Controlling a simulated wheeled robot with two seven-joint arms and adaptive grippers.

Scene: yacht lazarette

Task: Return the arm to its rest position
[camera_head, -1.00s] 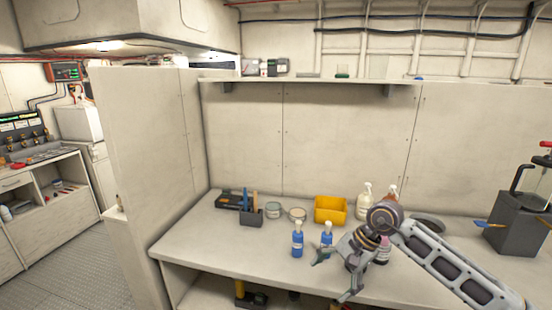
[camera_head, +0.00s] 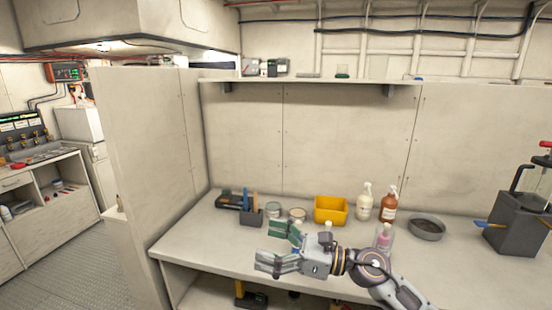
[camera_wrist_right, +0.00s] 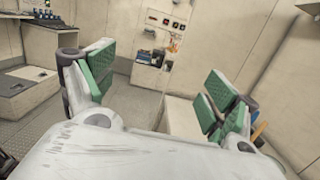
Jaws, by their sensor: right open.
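My right gripper (camera_head: 278,247) is in front of the workbench (camera_head: 200,243) in the head view, its fingers pointing left. In the right wrist view, its two green-padded fingers (camera_wrist_right: 158,88) stand wide apart with nothing between them. The gripper and wrist cover most of the area where the blue bottles stood. My right arm comes in from the lower right. My left gripper is not in view.
On the bench stand a yellow bin (camera_head: 331,209), a white pump bottle (camera_head: 364,201), a brown bottle (camera_head: 389,203), a pink-topped bottle (camera_head: 384,236), a grey bowl (camera_head: 427,229) and a dark box (camera_head: 517,224). A partition wall (camera_head: 150,180) rises at the left.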

